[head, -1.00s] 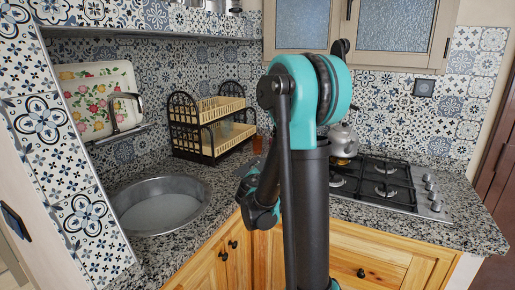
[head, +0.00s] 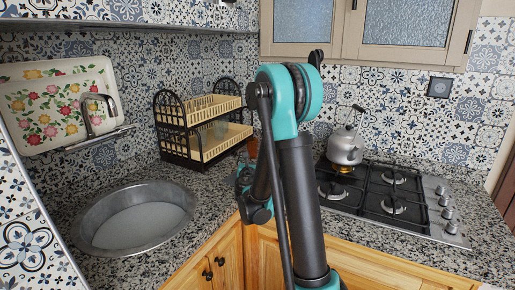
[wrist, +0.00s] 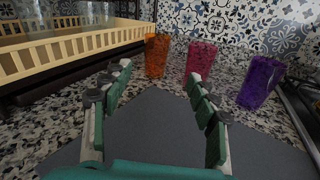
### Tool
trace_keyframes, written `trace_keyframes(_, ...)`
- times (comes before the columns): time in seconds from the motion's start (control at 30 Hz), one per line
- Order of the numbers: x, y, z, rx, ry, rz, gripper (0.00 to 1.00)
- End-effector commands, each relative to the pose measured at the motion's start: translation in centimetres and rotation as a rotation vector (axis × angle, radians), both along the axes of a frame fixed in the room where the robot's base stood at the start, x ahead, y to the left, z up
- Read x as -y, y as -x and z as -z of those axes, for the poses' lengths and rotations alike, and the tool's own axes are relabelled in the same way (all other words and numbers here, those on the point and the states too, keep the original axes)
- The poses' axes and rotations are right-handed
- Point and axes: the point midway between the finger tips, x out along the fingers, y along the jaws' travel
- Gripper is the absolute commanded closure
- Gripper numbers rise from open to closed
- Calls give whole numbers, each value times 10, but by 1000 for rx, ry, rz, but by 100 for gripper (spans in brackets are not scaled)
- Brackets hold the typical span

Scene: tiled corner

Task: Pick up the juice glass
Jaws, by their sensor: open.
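In the wrist view, three coloured tumblers stand upright on the speckled counter: an orange glass (wrist: 157,55), a pink glass (wrist: 200,60) and a purple glass (wrist: 261,82). I cannot tell which is the juice glass. My gripper (wrist: 158,76) is open and empty, low over the counter. The orange and pink glasses stand beyond its fingertips, apart from them; the purple one is farther right. In the head view, a sliver of the orange glass (head: 252,147) shows beside my arm, which hides the gripper and the other glasses.
A two-tier dish rack (head: 205,157) stands left of the glasses, its cream rail (wrist: 75,48) near the gripper. A round metal basin (head: 95,239) lies at left. A gas hob (head: 420,240) with a kettle (head: 346,147) is at right. A tiled wall stands behind.

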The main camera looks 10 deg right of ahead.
Motion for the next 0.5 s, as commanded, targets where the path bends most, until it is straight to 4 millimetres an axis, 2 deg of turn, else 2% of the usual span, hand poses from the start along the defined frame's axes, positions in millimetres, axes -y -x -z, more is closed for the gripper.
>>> trace_keyframes(0.1, -5, -5, 1, -1, 46, -15, 41)
trace_keyframes(0.23, -2, -20, 1, -2, 54, -16, 41)
trace_keyframes(0.5, 12, -71, 1, -1, 51, -14, 41)
